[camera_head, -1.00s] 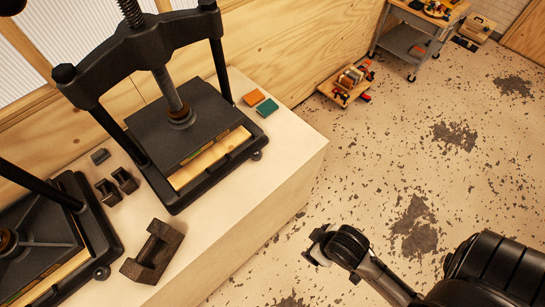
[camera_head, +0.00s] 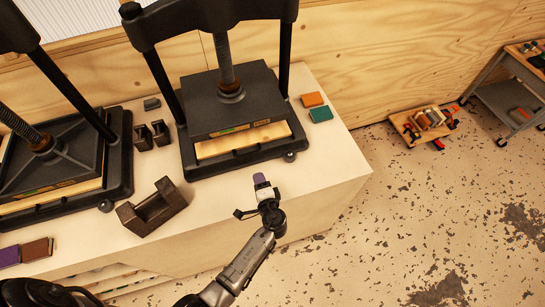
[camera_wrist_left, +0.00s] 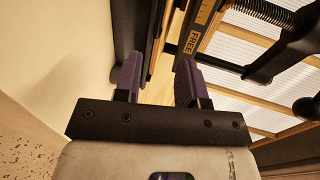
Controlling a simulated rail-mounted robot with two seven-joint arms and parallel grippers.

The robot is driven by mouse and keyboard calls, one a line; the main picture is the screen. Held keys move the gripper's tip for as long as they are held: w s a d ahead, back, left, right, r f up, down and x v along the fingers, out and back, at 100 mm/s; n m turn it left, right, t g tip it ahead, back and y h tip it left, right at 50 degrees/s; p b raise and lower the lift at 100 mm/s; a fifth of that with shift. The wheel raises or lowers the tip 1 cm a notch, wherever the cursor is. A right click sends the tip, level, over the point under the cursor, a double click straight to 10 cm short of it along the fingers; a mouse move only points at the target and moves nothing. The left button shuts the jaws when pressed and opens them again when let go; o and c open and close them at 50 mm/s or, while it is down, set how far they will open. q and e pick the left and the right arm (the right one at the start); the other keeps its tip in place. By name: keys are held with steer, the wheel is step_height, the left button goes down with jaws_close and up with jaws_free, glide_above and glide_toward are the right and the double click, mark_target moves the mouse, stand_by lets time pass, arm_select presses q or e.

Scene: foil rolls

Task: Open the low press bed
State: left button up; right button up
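Two black screw presses stand on the pale bench: a middle press (camera_head: 232,105) and a left press (camera_head: 60,160). The middle press has a dark plate over a light wooden board (camera_head: 243,140), with a small coloured label strip on the plate's front edge. My left gripper (camera_head: 262,183), with purple fingertips, is just in front of the middle press's base, near the bench's front edge. In the left wrist view my left gripper (camera_wrist_left: 158,82) has its fingers apart with nothing between them; a strip reading "FREE" (camera_wrist_left: 193,42) is beyond them. My right gripper is not in view.
A dark U-shaped block (camera_head: 152,208) lies between the presses at the front. Small dark blocks (camera_head: 150,135) stand behind it. Orange (camera_head: 312,99) and teal (camera_head: 320,114) pieces lie right of the middle press. Purple and brown books (camera_head: 28,250) are at front left.

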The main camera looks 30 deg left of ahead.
arm_select(q)
steer(key=b+x, duration=0.3)
steer(key=x, duration=1)
steer(key=shift+w+a+b, duration=0.15)
steer(key=shift+w+b, duration=0.15)
steer(key=shift+c, duration=0.4)
jaws_close()
